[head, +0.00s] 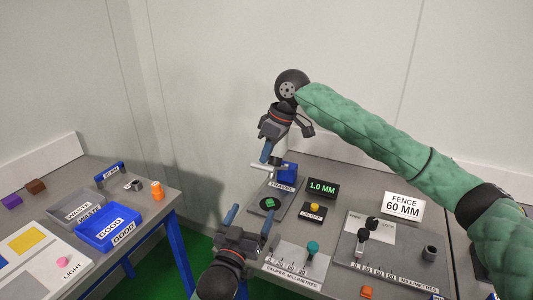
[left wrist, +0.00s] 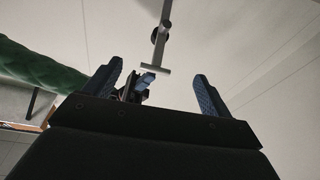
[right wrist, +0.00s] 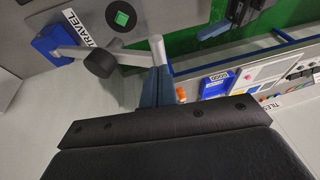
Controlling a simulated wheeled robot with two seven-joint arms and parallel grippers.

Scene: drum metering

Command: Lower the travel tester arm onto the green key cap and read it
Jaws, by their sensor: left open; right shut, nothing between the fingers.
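The travel tester (head: 283,204) stands on the grey table with a blue block (head: 287,173) at its back. Its green key cap (head: 270,202) sits uncovered on a dark disc and also shows in the right wrist view (right wrist: 121,18). The tester's grey arm (right wrist: 132,58), with a dark round foot (right wrist: 100,63), is raised clear of the cap. My right gripper (head: 265,159) is shut and empty, its fingertips close by the arm's end bar; contact is unclear. My left gripper (head: 249,217) is open and empty in front of the tester. The display (head: 322,188) reads 1.0 MM.
A yellow button (head: 315,207) stands right of the tester. A calipers board (head: 291,266) and a fence gauge marked 60 MM (head: 403,206) lie nearer and right. A second table with grey and blue trays (head: 108,228) is at left, across a gap.

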